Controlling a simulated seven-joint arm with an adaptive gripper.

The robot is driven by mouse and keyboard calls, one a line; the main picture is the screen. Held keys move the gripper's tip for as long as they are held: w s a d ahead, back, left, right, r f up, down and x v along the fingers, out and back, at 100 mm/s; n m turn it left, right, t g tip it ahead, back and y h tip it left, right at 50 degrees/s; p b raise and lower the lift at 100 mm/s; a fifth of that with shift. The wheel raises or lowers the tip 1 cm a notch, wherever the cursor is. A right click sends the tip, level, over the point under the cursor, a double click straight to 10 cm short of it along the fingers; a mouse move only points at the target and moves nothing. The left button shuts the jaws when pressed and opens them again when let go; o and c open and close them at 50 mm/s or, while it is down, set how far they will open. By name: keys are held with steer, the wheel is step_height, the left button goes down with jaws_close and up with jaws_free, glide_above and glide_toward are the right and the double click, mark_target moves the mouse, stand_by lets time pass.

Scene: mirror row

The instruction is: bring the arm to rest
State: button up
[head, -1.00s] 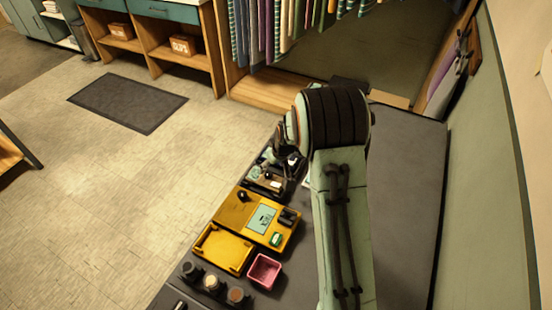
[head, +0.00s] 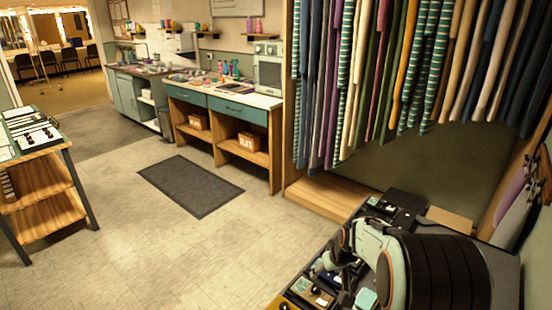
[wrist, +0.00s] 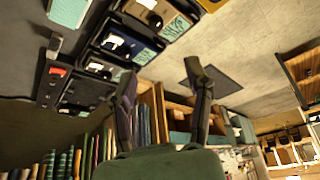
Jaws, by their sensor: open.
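My gripper (wrist: 160,72) shows in the wrist view with its two dark fingers well apart and nothing between them. In the head view my pale green and black arm fills the lower right corner, bent over the dark counter. The gripper end there is small and partly hidden by the arm and the trays' clutter. In the wrist view, dark trays with teal cards (wrist: 174,28) lie on the counter beyond the fingers, apart from them.
A rail of hanging clothes (head: 400,70) stands behind the counter. A wooden bench (head: 225,115) with teal drawers and a wooden cart (head: 45,195) stand across the room. A dark mat (head: 190,186) lies on the open floor.

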step_height(320, 180, up, 9)
steer(key=a+t, duration=0.2)
steer(key=a, duration=0.1)
steer(key=s+a+r+n, duration=0.1)
steer(key=s+a+r, duration=0.2)
steer(key=s+r, duration=0.45)
steer(key=s+f+m+g, duration=0.1)
steer(key=s+f+g, duration=0.2)
steer(key=s, duration=0.9)
steer(key=s+a+f+m+g, duration=0.1)
steer(key=s+f+g, duration=0.3)
steer(key=s, duration=0.8)
steer(key=shift+s+a+f, duration=0.2)
steer(key=shift+f, duration=0.25)
